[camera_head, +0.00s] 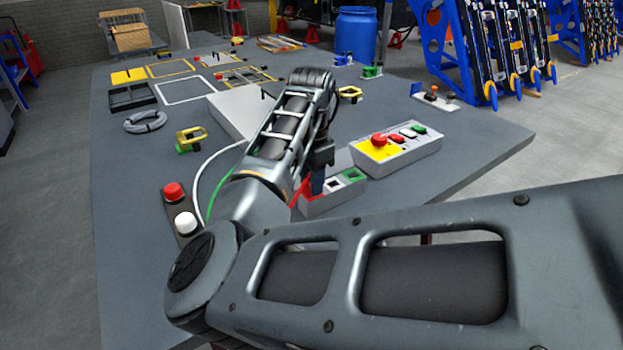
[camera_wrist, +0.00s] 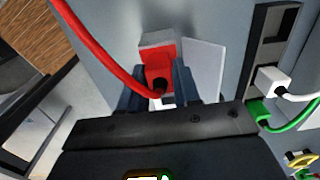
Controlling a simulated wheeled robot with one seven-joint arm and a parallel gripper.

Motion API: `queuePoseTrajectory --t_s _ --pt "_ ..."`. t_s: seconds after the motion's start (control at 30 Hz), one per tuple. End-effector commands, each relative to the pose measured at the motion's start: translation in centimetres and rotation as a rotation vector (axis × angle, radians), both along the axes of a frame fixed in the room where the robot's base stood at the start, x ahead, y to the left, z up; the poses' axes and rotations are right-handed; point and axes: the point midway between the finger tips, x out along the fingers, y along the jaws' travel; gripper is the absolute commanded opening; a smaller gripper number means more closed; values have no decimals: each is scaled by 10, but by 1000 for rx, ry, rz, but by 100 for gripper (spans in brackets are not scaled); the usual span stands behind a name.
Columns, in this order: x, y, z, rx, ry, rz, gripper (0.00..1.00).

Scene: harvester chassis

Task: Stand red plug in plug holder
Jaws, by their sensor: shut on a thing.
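My gripper (camera_head: 318,184) points down near the left part of a pale grey holder block (camera_head: 335,201). The block has a white and a green section on top, with dark openings. In the wrist view my gripper (camera_wrist: 157,88) is shut on the red plug (camera_wrist: 156,62), a red body with a red cable running to the upper left. In the head view red (camera_head: 299,191) shows beside the finger, at the block's left end; I cannot tell plug from cable or block there. Whether the plug is seated in the block is hidden.
A white plug (camera_wrist: 271,80) and a green plug (camera_wrist: 259,112) sit at a dark strip (camera_wrist: 268,37). A control box (camera_head: 396,151) with a red knob stands right of the holder.

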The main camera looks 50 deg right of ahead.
Motion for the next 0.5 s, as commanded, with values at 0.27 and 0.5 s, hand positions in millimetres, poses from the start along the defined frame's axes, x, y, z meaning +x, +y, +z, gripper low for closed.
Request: queuePoseTrajectory --t_s 0.27,0.5 --pt "0 0 8 -1 -1 0 1" --pt "0 0 19 -1 0 0 1"
